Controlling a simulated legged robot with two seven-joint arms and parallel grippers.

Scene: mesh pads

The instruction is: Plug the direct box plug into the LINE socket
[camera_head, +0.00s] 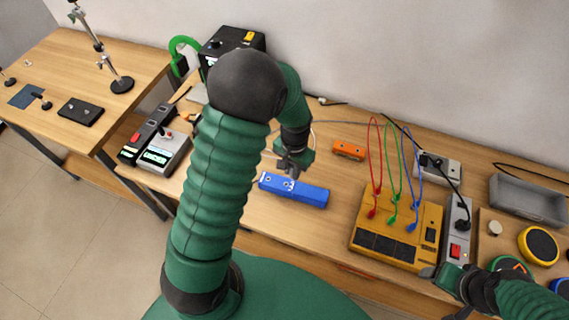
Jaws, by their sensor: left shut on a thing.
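A long blue box (310,194) lies on the workbench near the middle, with small pale round sockets on its left part. I cannot read any labels on it. My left gripper (291,172) reaches down just above the left part of the blue box. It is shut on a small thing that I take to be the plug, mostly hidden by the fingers. I cannot tell whether the plug touches a socket. My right gripper (433,272) is at the lower right, near the bench's front edge; its fingers are too small to judge.
A yellow box (399,253) with red, green and blue leads stands right of the blue box. A power strip (457,229), grey tray (529,199) and orange box (349,149) are further right or behind. Meters (165,152) lie left. Bare bench surrounds the blue box.

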